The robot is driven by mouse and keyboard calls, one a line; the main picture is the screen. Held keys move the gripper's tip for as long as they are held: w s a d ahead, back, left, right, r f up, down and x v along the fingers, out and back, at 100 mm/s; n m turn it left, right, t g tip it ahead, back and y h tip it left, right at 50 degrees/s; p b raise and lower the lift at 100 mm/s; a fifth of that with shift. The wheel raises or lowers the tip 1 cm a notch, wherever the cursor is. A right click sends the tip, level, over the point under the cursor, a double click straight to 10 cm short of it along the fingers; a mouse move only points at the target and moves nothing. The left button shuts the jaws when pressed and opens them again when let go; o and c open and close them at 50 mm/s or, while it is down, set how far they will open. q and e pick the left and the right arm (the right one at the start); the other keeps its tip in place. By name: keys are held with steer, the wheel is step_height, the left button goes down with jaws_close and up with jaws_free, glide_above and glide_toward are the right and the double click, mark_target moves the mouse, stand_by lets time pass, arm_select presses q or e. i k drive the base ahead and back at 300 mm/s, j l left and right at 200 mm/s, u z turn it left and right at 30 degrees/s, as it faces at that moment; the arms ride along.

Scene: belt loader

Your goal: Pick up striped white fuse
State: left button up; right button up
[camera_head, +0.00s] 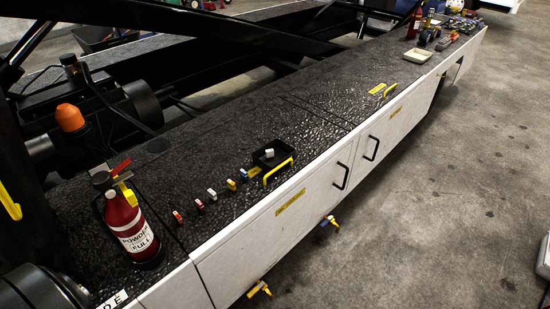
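A row of several small fuses lies on the black textured top, right of the fire extinguisher. A whitish fuse (212,194) is in the middle of the row; stripes on it are too small to make out. A red and white fuse (199,204) and an orange-red fuse (178,216) lie to its left. A yellow fuse (231,184) and a blue and white fuse (243,174) lie to its right. A white block (269,153) sits in a small black tray (284,146). I see neither of my grippers.
A red fire extinguisher (130,226) stands left of the fuses. A yellow handle (278,172) rises at the tray's front edge. White cabinet doors (300,208) drop below the top. A pale tray (417,55) and assorted items lie far right. The middle of the top is clear.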

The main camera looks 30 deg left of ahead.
mark_target(212, 195)
steer(key=u, duration=1.3)
